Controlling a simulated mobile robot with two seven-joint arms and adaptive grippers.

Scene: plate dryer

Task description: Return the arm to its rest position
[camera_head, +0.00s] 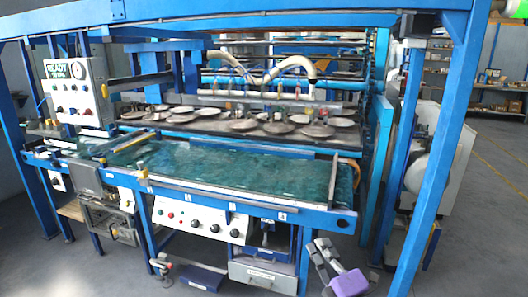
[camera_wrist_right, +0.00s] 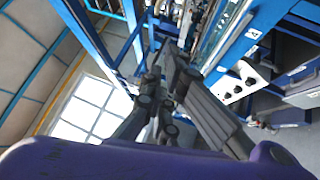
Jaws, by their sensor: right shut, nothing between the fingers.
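My right gripper (camera_head: 319,247) is at the lower right of the head view, in front of the plate dryer's front edge. Its dark fingers point up and its purple wrist (camera_head: 349,284) is below. In the right wrist view its dark fingers (camera_wrist_right: 168,68) meet close together in the middle, with nothing between them. It appears apart from the machine. My left gripper is not seen in either view.
The plate dryer has a green bed (camera_head: 235,171), a control panel (camera_head: 198,219) and a drawer (camera_head: 262,276) below. A blue post (camera_head: 438,150) stands right of my gripper. Several round plates (camera_head: 275,127) lie behind the bed. Open floor (camera_head: 480,220) is at the right.

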